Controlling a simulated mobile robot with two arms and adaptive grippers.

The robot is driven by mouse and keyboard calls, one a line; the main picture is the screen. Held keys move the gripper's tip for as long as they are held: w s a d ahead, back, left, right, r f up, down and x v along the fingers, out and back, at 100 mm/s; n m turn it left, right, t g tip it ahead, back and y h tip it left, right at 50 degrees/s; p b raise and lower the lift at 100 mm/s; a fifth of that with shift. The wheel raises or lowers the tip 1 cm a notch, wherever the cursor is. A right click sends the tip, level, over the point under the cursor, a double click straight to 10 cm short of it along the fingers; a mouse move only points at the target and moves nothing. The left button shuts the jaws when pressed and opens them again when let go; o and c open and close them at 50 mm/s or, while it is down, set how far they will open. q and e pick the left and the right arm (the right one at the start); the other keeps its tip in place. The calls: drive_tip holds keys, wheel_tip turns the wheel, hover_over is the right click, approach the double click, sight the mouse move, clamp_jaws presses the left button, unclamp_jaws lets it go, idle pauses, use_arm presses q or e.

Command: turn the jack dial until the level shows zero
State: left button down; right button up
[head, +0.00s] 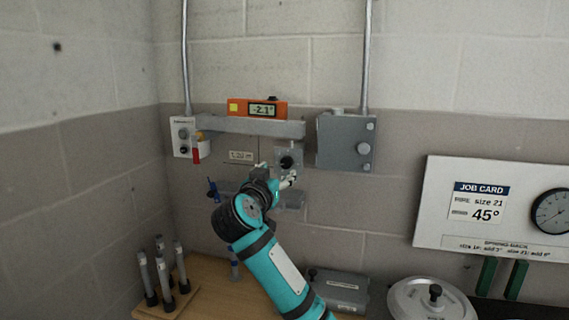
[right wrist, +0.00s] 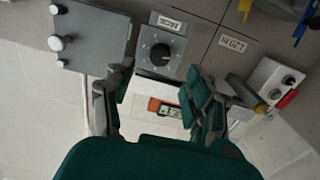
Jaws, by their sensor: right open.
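The jack dial (head: 287,161) is a dark round knob on a small grey plate on the wall. In the right wrist view the dial (right wrist: 160,53) shows upside down, with marks around it. The orange level (head: 237,107) sits on a grey beam (head: 225,124) above the dial; its display reads -2.1°. In the right wrist view the level (right wrist: 155,104) lies between the fingers. My right gripper (head: 287,181) is just below the dial in the head view. In the right wrist view the gripper (right wrist: 155,92) is open and empty, its fingers apart, not around the dial. My left gripper is not in view.
A grey box (head: 343,142) with knobs is right of the dial, its conduit rising above. A switch box (head: 184,138) with a red lever is at left. Below are a wooden bench (head: 205,300), upright rods, a grey case (head: 338,289) and a round lid (head: 425,300).

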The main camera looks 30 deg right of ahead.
sight(286, 164)
drive_tip(key=p+x, duration=0.1)
drive_tip(key=x, duration=0.6)
drive_tip(key=shift+w, duration=0.15)
clamp_jaws()
